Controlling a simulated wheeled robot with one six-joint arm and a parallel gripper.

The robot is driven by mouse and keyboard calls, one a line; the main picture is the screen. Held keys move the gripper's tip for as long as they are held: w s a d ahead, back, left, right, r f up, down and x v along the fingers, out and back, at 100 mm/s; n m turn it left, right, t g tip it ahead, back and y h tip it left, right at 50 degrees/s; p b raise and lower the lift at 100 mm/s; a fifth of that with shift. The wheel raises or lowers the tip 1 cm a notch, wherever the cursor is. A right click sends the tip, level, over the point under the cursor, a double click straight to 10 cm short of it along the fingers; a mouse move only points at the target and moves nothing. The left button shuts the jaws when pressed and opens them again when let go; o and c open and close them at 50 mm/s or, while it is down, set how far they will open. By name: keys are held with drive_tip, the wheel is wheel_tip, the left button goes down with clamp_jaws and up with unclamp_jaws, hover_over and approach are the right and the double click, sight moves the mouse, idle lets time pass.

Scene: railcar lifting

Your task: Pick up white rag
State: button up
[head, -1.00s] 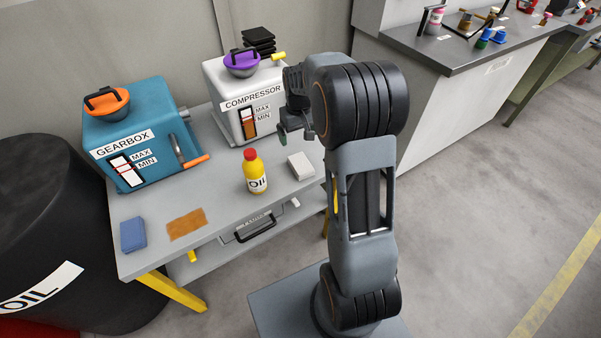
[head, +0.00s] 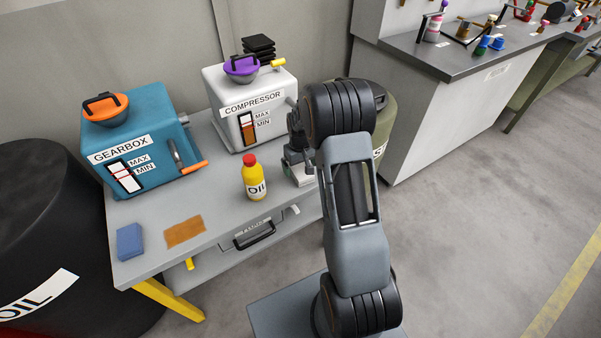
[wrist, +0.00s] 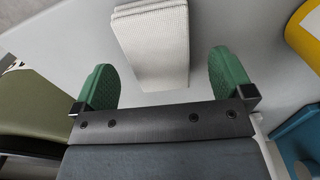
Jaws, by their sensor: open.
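The white rag (wrist: 152,45) is a folded, ribbed cloth on the grey table. In the wrist view it lies at the top middle, just beyond and between my open fingertips. My gripper (wrist: 165,78) has two green fingers, spread apart with nothing held between them. In the head view my gripper (head: 297,160) is low over the right part of the table, and the white rag (head: 300,177) is partly hidden by it and by my arm.
The yellow oil bottle (head: 255,178) stands left of the rag. A white compressor (head: 262,95) and a blue gearbox (head: 145,150) stand behind. A brown rag (head: 184,231) and a blue rag (head: 129,241) lie at the left. An olive drum (head: 380,120) stands at the right.

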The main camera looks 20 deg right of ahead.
drive_tip(key=shift+f, duration=1.45)
drive_tip(key=shift+c, duration=0.5)
drive_tip(key=c, duration=0.9)
